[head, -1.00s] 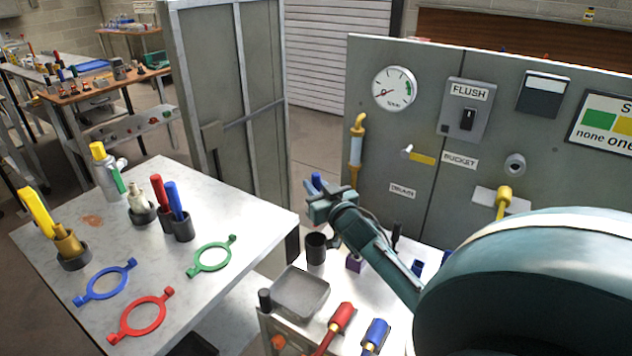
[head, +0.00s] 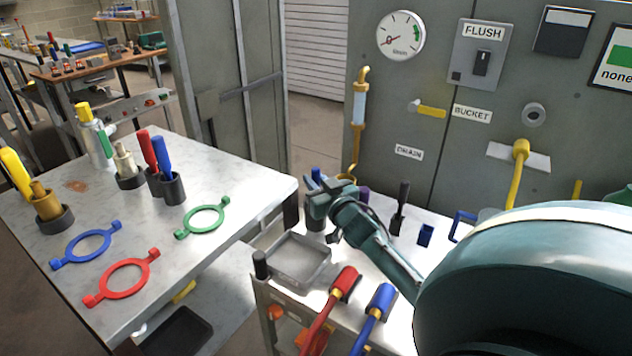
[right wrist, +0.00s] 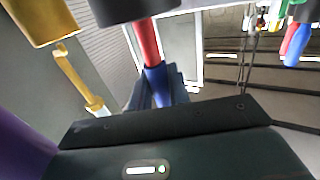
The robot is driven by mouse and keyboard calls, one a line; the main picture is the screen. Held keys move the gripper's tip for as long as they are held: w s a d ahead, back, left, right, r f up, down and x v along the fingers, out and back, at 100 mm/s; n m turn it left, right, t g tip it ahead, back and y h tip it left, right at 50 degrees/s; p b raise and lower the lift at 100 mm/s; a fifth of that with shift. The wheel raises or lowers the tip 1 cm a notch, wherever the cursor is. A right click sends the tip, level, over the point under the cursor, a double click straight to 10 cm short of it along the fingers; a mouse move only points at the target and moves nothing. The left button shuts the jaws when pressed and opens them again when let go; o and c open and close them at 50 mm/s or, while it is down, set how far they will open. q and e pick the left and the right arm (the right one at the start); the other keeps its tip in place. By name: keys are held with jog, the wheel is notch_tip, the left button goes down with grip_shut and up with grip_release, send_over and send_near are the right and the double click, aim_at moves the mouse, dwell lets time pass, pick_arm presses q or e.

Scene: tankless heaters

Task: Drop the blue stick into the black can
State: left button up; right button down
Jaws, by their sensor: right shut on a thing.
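My right gripper (head: 320,190) is shut on a blue stick (head: 316,174), whose blue top stands up above the fingers. The stick's lower part is hidden by the gripper. A black can (head: 314,222) on the small cart shows just below the gripper, its top covered by the fingers. I cannot tell whether the stick's lower end is inside it. My left gripper is not in view.
A grey tray (head: 298,262) and red and blue handled tools (head: 345,284) lie on the cart. The left table holds colored rings (head: 206,219) and dark cups with sticks (head: 172,190). A grey panel (head: 440,120) with a gauge and yellow pipe stands behind.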

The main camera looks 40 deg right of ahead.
jog(key=shift+f, duration=0.2)
jog(key=c, duration=1.7)
grip_release()
jog(key=o, duration=0.4)
jog(key=shift+o, duration=0.3)
